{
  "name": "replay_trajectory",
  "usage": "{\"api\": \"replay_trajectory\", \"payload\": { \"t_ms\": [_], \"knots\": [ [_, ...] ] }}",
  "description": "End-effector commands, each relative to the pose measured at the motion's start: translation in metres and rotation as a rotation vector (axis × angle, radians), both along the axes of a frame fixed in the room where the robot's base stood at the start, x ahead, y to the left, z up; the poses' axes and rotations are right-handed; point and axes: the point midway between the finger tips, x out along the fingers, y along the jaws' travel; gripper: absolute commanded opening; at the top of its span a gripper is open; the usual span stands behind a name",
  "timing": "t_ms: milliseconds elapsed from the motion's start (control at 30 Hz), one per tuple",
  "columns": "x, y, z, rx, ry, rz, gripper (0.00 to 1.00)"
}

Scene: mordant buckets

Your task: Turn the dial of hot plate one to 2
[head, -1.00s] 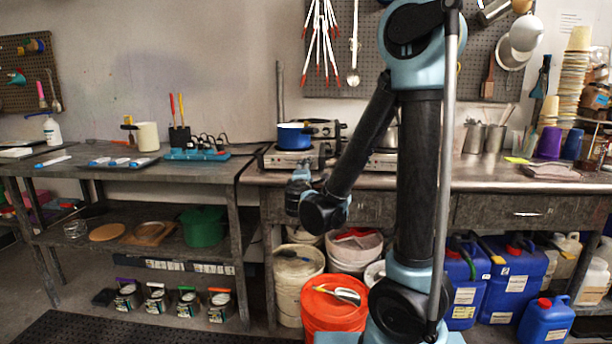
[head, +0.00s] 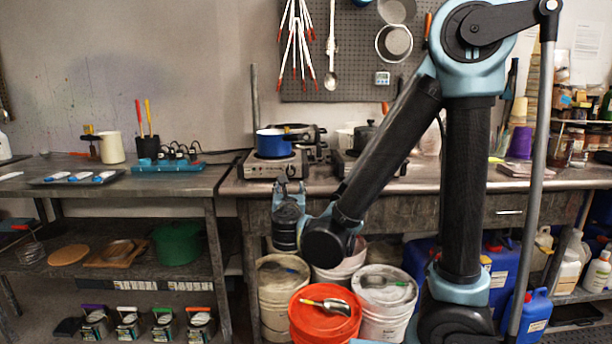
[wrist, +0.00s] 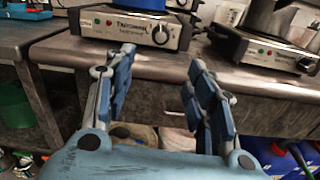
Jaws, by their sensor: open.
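Two hot plates stand on the metal bench. The left hot plate (head: 273,166) has a blue pot (head: 273,142) on it; it also shows at the top of the wrist view (wrist: 100,24). I cannot tell by number which is hot plate one. My gripper (head: 291,188) is open and empty, in front of the bench edge below the left hot plate. In the wrist view its fingers (wrist: 158,88) are spread apart, below the left dial.
Dark pots stand on and behind the hot plates. A blue power strip (head: 181,165) with plugs lies on the left table. An orange bucket (head: 325,318) and white buckets (head: 385,318) stand under the bench. The bench front edge (head: 400,187) runs close to my gripper.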

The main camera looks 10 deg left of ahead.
Motion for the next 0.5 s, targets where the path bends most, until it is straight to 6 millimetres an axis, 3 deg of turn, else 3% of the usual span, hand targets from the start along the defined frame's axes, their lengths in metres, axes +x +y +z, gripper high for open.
{"api": "replay_trajectory", "payload": {
  "t_ms": [233,500],
  "knots": [
    [-0.001,0.005,0.000,-0.052,-0.012,0.007,0.50],
    [0.030,0.013,0.000,-0.049,-0.012,0.006,0.50]
  ]
}}
